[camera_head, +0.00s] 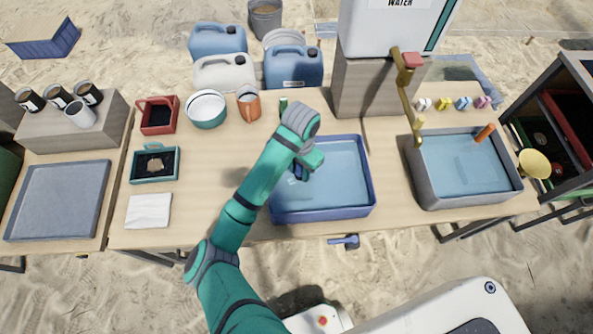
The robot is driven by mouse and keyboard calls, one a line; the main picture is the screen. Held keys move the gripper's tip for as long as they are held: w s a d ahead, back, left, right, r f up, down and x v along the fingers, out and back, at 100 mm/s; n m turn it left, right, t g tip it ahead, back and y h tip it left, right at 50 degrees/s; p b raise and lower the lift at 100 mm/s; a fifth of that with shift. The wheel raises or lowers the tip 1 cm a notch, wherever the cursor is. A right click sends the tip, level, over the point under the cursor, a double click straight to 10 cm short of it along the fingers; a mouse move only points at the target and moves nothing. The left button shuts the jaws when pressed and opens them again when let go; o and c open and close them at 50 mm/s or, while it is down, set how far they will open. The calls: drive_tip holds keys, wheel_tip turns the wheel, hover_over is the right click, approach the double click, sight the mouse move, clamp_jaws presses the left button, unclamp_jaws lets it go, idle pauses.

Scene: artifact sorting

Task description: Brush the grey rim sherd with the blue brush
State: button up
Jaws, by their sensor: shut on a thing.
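My gripper (299,174) hangs low over the blue tub (372,190) of water, near its left side. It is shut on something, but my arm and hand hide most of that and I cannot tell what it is. A small pale shape shows at the water by the fingertips, too small to name. I cannot pick out the grey rim sherd or the blue brush with certainty. A brown sherd (155,165) lies in the teal-rimmed tray (133,179) at the left.
A grey basin (432,190) of water stands at the right under a tap (405,95), with several small coloured items behind it. A white cloth (148,211) and an empty grey tray (57,202) lie left.

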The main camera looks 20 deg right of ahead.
drive_tip(key=shift+a, duration=0.1)
drive_tip(key=shift+s+a, duration=0.15)
drive_tip(key=shift+a, duration=0.9)
drive_tip(key=shift+s+a, duration=0.1)
drive_tip(key=shift+a, duration=0.9)
drive_tip(key=shift+d+f, duration=0.1)
drive_tip(key=shift+w+d+f, duration=0.1)
drive_tip(key=shift+d, duration=0.95)
drive_tip(key=shift+w+d, duration=0.1)
drive_tip(key=shift+d, duration=0.95)
drive_tip(key=shift+a, duration=0.1)
drive_tip(key=shift+s+a, duration=0.2)
drive_tip(key=shift+a, duration=1.9)
drive_tip(key=shift+w+d, duration=0.15)
drive_tip(key=shift+d, duration=0.95)
drive_tip(key=shift+w+d, duration=0.1)
drive_tip(key=shift+d, duration=0.95)
